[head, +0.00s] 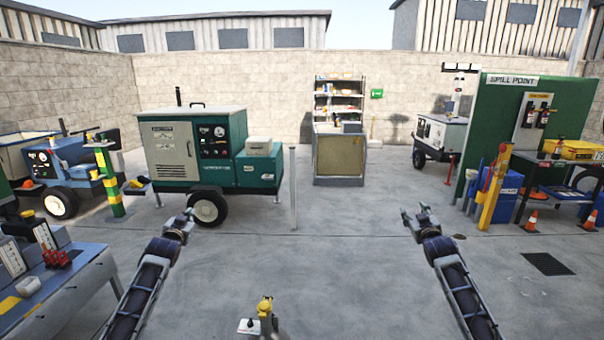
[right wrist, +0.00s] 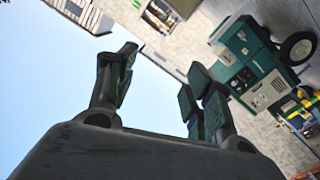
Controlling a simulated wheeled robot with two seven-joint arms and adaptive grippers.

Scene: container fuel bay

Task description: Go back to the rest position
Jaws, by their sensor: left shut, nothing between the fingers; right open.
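My left gripper (head: 187,220) is at the end of my left arm, left of the picture's middle in the head view. It is shut with nothing in it, over the open concrete floor and in front of the green generator trailer. My right gripper (head: 415,213) is right of the middle, at about the same height in the picture. It is open and empty. In the right wrist view its two fingers (right wrist: 158,90) stand apart, with sky and wall between them. Both grippers are apart from every object around them.
A workbench (head: 85,285) with small parts stands at the lower left. A yellow-topped post (head: 265,307) stands low between my arms. The green generator (head: 195,145) is ahead left, a counter (head: 339,157) ahead, the spill point panel (head: 520,130) right.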

